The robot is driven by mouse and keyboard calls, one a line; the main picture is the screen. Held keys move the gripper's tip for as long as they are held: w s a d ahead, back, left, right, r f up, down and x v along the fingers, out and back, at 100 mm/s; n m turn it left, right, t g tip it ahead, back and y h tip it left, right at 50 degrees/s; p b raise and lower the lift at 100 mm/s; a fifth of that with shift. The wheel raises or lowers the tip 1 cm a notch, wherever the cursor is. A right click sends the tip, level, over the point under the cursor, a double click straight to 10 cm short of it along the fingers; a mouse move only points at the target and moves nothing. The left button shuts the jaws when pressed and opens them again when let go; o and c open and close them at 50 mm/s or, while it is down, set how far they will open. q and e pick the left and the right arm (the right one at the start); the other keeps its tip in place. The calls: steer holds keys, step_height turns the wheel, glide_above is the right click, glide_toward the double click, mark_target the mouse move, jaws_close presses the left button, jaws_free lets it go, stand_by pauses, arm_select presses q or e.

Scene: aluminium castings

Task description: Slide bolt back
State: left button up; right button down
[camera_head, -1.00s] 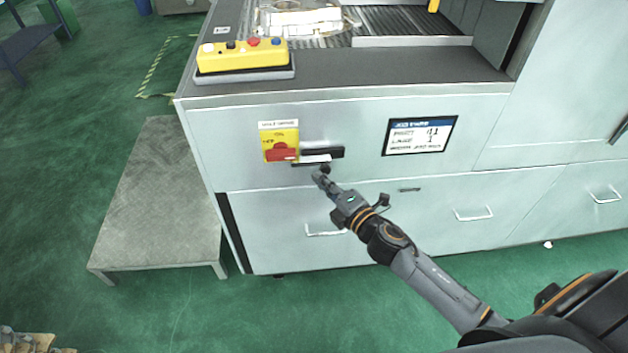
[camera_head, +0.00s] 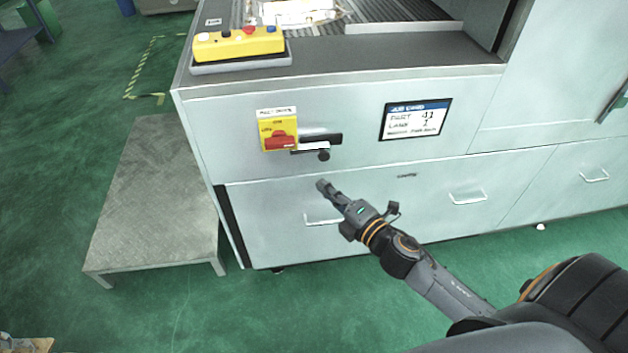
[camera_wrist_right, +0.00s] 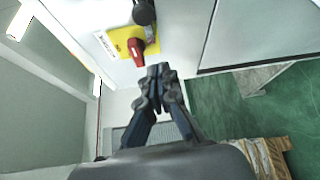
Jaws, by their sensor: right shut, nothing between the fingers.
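The bolt (camera_head: 318,148) is on the front panel of the grey machine, a light bar with a dark round knob (camera_head: 324,155) below a black bracket (camera_head: 321,138). The knob also shows at the top of the right wrist view (camera_wrist_right: 144,12). My right gripper (camera_head: 321,185) is shut and empty, below the knob and apart from it. In the right wrist view the closed fingertips (camera_wrist_right: 159,71) show below the red switch handle. My left gripper is not in view.
A yellow plate with a red rotary switch (camera_head: 279,141) is just left of the bolt. A job card display (camera_head: 415,119) is to the right. Drawer handles (camera_head: 322,220) project below. A yellow button box (camera_head: 238,44) sits on top, and a low metal platform (camera_head: 150,200) stands left.

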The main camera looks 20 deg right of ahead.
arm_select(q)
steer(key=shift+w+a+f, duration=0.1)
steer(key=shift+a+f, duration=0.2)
arm_select(e)
steer(key=s, duration=0.2)
steer(key=shift+s+r, duration=0.2)
steer(key=shift+s, duration=0.2)
steer(key=shift+d, duration=0.1)
